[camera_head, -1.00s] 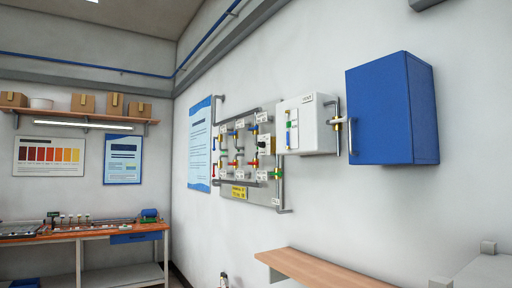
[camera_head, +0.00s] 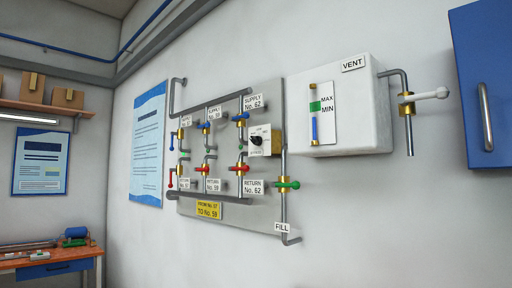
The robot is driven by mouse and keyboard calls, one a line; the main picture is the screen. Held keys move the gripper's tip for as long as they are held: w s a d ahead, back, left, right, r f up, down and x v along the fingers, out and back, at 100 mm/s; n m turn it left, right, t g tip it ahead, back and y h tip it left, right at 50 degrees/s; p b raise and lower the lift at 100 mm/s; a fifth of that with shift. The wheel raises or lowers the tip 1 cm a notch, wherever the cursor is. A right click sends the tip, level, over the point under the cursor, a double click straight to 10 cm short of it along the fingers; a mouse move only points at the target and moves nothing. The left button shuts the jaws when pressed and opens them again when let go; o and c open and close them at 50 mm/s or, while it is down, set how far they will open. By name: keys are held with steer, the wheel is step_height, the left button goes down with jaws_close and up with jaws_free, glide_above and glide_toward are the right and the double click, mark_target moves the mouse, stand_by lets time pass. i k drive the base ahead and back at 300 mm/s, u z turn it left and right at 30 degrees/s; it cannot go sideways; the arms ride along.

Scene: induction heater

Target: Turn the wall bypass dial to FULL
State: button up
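The bypass dial (camera_head: 256,141) is a small dark knob on a white plate on the right part of the grey wall panel. Small lettering surrounds it, too small to read surely, so I cannot tell which mark it points to. A brass-coloured body shows at the plate's right side. My gripper is not in view.
The grey panel (camera_head: 224,221) carries pipes and several blue-, red- and green-handled valves. Right of it are a white VENT tank (camera_head: 362,112) with a projecting valve (camera_head: 425,95) and a blue cabinet (camera_head: 482,60). A workbench (camera_head: 53,264) stands at lower left.

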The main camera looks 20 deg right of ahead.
mark_target(257, 140)
steer(key=u, duration=0.3)
steer(key=i, duration=1.65)
steer(key=u, duration=0.4)
